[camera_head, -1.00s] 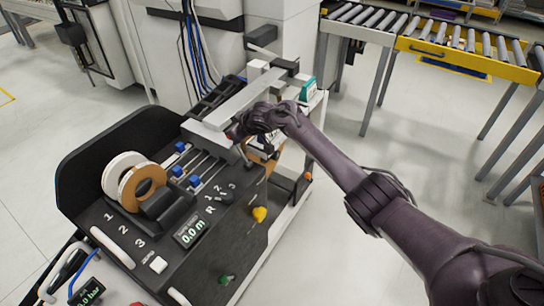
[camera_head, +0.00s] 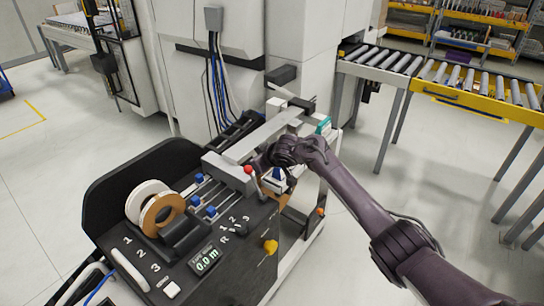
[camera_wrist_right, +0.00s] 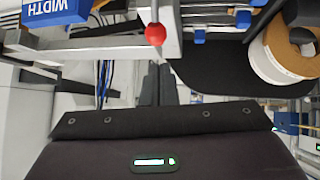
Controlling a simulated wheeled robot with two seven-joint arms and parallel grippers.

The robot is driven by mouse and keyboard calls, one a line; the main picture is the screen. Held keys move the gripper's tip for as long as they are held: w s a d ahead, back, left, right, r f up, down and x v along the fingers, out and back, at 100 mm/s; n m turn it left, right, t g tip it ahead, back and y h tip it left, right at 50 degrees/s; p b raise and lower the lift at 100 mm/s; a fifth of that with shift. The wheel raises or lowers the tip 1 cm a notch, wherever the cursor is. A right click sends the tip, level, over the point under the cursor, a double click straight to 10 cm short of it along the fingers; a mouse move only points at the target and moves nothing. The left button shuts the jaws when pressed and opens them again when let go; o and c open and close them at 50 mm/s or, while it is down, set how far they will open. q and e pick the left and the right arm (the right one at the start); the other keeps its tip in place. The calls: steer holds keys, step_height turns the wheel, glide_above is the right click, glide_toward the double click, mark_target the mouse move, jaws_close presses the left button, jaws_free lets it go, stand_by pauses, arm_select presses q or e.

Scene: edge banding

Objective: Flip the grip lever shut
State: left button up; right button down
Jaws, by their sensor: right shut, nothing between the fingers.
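The grip lever shows as a red ball knob (camera_head: 248,169) at the near end of the long grey beam (camera_head: 262,137) on the machine. In the right wrist view the red knob (camera_wrist_right: 155,34) sits on a thin metal rod by a pale bar. I cannot tell the lever's exact angle. My right gripper (camera_head: 262,161) is just right of the knob, largely hidden by its own wrist. In the wrist view its dark fingers (camera_wrist_right: 158,84) are together and empty, apart from the knob in the picture. My left gripper is out of view.
A black panel (camera_head: 150,259) with numbered marks and a display stands in front. Blue-knobbed sliders (camera_head: 197,205) and tape rolls (camera_head: 163,212) are left of the lever. A blue WIDTH block (camera_wrist_right: 58,12) shows in the wrist view. A roller conveyor (camera_head: 440,80) stands at the back right.

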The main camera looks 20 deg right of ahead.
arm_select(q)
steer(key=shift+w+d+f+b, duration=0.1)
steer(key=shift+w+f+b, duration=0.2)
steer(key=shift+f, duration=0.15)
arm_select(e)
steer(key=v, duration=0.7)
steer(key=shift+d+r, duration=0.2)
steer(key=shift+r, duration=0.1)
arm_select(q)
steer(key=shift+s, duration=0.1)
